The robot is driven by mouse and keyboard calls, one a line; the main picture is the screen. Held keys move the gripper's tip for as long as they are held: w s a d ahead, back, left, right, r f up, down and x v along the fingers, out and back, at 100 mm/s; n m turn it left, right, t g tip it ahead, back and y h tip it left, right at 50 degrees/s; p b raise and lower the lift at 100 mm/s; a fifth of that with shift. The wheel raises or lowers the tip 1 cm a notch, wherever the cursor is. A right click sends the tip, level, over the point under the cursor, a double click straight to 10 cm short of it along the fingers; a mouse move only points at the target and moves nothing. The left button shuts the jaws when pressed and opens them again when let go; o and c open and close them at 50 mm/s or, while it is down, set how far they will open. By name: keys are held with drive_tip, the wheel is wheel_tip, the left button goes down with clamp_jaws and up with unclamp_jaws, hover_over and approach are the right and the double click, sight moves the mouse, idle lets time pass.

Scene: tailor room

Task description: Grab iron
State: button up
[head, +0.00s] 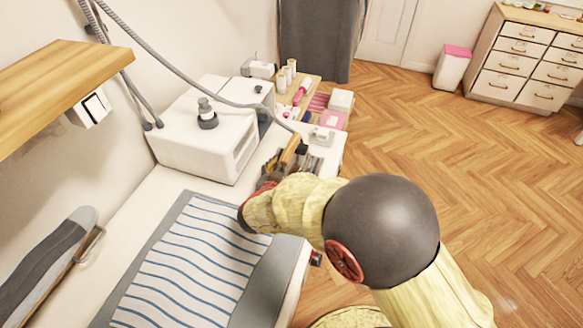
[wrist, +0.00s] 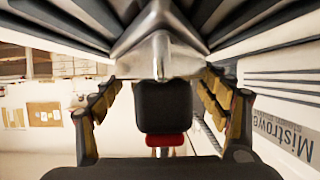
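My gripper shows in the wrist view (wrist: 160,108), with its two fingers spread apart at left and right. Between them in the picture is a black block (wrist: 165,103) with a red part below it; I cannot tell how far off it is or whether it belongs to the iron. In the head view my forearm hides most of the gripper. A tan handle-like piece (head: 290,150), possibly the iron's handle, shows just beyond the wrist near the end of a grey hose. The iron's body is not clear, and I see no contact with the fingers.
A striped cloth (head: 190,262) lies on a grey-edged pad on the white table. A white machine (head: 205,145) stands behind it. A wooden shelf (head: 65,85) juts out at upper left. Small sewing items fill the table's far end. The wooden floor (head: 440,120) at right is clear.

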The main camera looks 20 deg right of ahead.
sight(290, 166)
drive_tip(key=c, duration=1.5)
drive_tip(key=shift+w+r, duration=0.1)
drive_tip(key=shift+r, duration=0.1)
drive_tip(key=shift+c, duration=0.3)
drive_tip(key=shift+r, duration=0.25)
wheel_tip(290, 166, up, 3)
drive_tip(key=shift+f+p, duration=0.1)
drive_tip(key=shift+p, duration=1.05)
drive_tip(key=s+r+p, duration=0.6)
drive_tip(key=s+r, duration=0.3)
drive_tip(key=s, duration=0.4)
drive_tip(key=shift+s+r, duration=0.2)
drive_tip(key=shift+r, duration=0.2)
